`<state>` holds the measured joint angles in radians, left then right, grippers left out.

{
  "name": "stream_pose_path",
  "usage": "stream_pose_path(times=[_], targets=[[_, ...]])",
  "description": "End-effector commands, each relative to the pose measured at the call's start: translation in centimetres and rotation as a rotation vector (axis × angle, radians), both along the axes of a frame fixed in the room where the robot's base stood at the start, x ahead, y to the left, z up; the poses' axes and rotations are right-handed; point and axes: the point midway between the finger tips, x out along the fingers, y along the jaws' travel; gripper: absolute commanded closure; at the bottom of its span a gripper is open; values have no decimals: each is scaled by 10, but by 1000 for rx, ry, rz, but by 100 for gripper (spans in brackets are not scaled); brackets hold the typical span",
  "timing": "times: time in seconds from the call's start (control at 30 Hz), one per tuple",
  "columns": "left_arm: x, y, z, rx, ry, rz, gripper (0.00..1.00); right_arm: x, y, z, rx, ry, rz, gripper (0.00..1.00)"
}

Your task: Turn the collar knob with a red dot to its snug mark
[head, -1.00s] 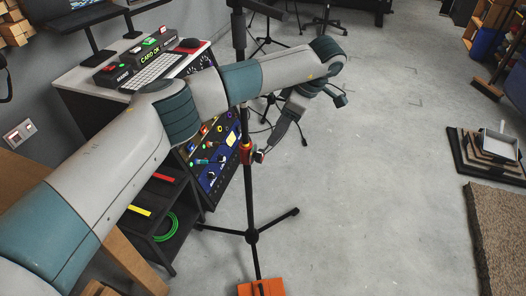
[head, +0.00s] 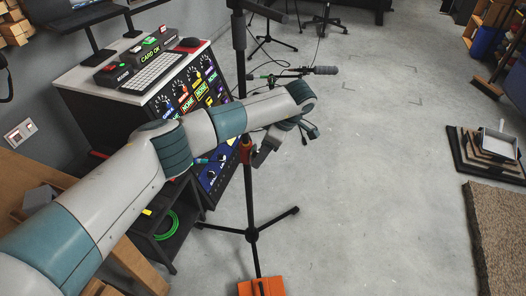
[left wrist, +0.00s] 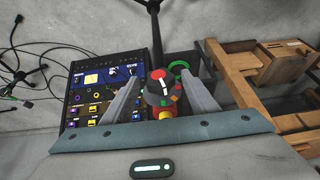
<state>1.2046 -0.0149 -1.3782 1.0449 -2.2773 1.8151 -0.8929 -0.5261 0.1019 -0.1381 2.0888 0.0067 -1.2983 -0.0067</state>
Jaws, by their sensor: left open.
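The collar (head: 246,150) is an orange-red fitting on the black pole of a tripod stand (head: 249,205). In the left wrist view, the dark collar knob (left wrist: 158,88) faces me, with a red dot and a white mark on it. My left gripper (head: 262,155) is by the collar in the head view. In the left wrist view, its open fingers (left wrist: 160,80) stand to either side of the knob, with gaps visible. Contact with the knob does not show. The snug mark cannot be told apart. My right gripper is not in view.
A console (head: 200,88) with dials and a keypad stands behind and left of the stand. An orange block (head: 262,287) lies at the front.

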Motion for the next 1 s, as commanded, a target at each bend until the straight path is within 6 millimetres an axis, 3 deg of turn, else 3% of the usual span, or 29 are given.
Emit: stream_pose_path(times=[0.17, 0.33, 0.87, 1.0], targets=[[0, 0, 0, 0, 0, 0, 49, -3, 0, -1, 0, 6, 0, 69], [0, 0, 0, 0, 0, 0, 88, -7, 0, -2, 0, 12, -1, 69], [-1, 2, 0, -40, -137, -3, 88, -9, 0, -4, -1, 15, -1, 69], [-3, 3, -1, -64, -212, -3, 88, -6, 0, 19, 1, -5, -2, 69]])
